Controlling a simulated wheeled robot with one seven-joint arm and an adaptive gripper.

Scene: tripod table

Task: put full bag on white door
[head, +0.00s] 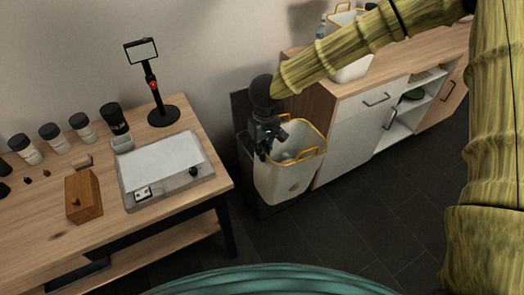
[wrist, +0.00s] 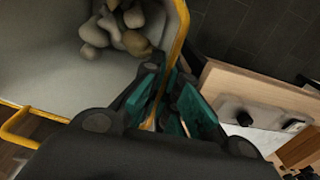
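The full bag (head: 285,180) is a white, open-topped bag with a yellow rim and yellow handles. It stands low between the table and the cabinet, and stones (wrist: 125,30) show inside it in the wrist view. My gripper (head: 268,145) is over the bag's left rim, pointing down. In the wrist view my gripper (wrist: 172,105) has its teal finger pads apart, with the yellow rim (wrist: 178,45) running between them. The fingertips are partly hidden. The white door (head: 352,135) is on the cabinet front, right of the bag.
A wooden table (head: 50,205) at left carries a scale (head: 165,170), several jars, a wooden box (head: 83,195) and a stand (head: 155,90). A second yellow-rimmed bag (head: 350,70) is on the cabinet top, partly behind my arm. Dark floor (head: 375,220) is clear in front of the cabinet.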

